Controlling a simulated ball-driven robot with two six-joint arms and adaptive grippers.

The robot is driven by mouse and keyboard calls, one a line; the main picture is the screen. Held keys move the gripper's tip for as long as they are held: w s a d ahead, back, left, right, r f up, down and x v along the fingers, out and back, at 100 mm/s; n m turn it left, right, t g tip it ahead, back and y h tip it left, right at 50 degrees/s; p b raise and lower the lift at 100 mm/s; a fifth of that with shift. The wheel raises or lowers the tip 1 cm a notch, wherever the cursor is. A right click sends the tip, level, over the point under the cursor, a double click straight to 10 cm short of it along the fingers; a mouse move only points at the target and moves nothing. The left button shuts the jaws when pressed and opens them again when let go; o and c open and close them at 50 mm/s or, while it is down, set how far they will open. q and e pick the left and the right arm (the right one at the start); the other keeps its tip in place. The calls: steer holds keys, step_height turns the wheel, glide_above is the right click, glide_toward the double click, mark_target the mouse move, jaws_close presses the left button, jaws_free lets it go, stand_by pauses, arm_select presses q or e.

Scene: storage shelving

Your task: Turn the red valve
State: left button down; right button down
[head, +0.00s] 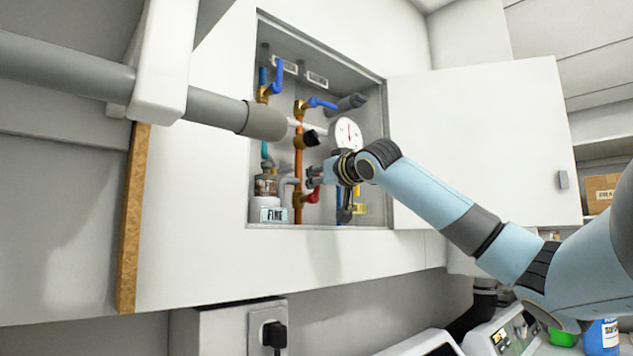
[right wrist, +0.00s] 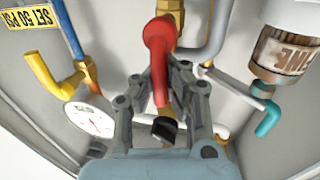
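The red valve (head: 308,197) sits low inside the open wall cabinet, on a copper pipe. In the right wrist view, its red handle (right wrist: 160,50) points down the picture, between the fingers of my right gripper (right wrist: 162,82). The same gripper (head: 313,177) shows in the head view, reaching in from the right, and its fingertips are close to the valve. The fingers straddle the handle and their tips stand a little apart. I cannot tell whether both fingers touch it. My left gripper is not in view.
The cabinet also holds blue-handled valves (head: 277,77), a pressure gauge (head: 345,134), a yellow valve handle (right wrist: 50,78) and a labelled jar (head: 266,186). The cabinet door (head: 480,145) stands open on the right. A thick grey pipe (head: 215,109) ends in front of the cabinet's left side.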

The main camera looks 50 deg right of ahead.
steer(key=c, duration=2)
jaws_free()
steer(key=shift+a+f, duration=0.1)
steer(key=shift+f, duration=0.3)
steer(key=o, duration=0.6)
steer(key=shift+s+r, duration=0.3)
steer(key=shift+o, duration=0.4)
steer(key=shift+w, duration=0.1)
steer(key=shift+r, duration=0.1)
